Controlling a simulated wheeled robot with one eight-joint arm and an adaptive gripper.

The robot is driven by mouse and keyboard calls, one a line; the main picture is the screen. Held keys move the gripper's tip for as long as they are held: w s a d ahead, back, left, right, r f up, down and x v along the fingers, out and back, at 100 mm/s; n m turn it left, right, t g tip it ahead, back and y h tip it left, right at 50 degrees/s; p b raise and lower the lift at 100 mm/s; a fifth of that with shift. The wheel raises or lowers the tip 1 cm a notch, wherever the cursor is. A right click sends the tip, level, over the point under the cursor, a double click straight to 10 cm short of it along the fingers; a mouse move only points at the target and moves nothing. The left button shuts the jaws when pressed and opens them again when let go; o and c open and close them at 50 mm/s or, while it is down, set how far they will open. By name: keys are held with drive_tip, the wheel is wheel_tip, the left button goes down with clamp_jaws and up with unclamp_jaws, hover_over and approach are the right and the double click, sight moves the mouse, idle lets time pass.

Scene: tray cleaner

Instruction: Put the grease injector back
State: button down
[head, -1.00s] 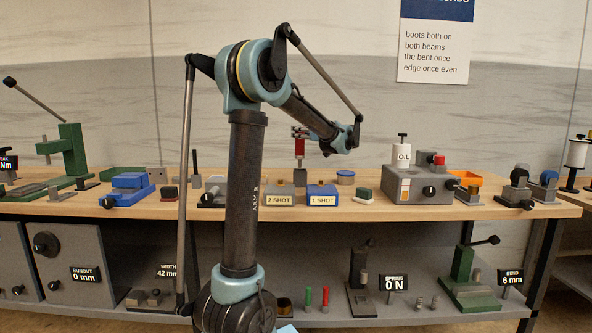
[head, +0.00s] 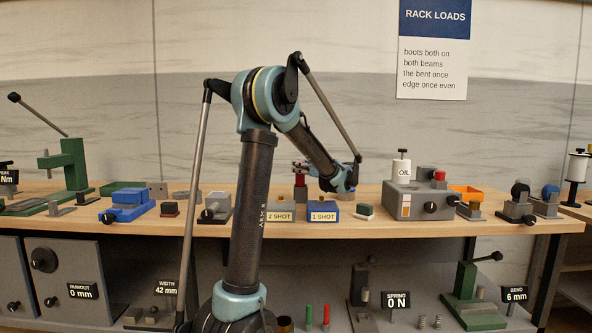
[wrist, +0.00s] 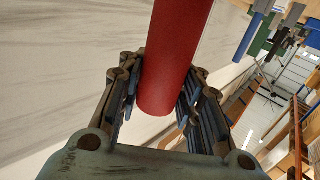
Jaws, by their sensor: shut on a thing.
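The grease injector appears as a red cylinder (head: 300,181) in the head view, upright behind the labelled blocks. Its red body (wrist: 176,55) fills the upper middle of the wrist view. My gripper (head: 300,166) is shut around its upper end, with a finger on each side in the wrist view (wrist: 160,100). A grey holder (head: 300,194) stands directly below the red body in the head view. The thin lower tip is not visible now, and I cannot tell whether it sits inside the holder or behind it.
A grey "2 SHOT" block (head: 280,212) and a blue "1 SHOT" block (head: 323,212) stand in front of the holder. A dark green-topped block (head: 365,211) and the grey oil unit (head: 415,203) are to the right. A grey device (head: 216,207) is to the left.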

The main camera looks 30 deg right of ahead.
drive_tip(key=c, duration=1.1)
unclamp_jaws()
drive_tip(key=shift+f, duration=0.1)
drive_tip(key=shift+s, duration=0.1)
drive_tip(key=v, duration=1.1)
drive_tip(key=shift+s+d, duration=0.2)
drive_tip(key=shift+s, duration=0.2)
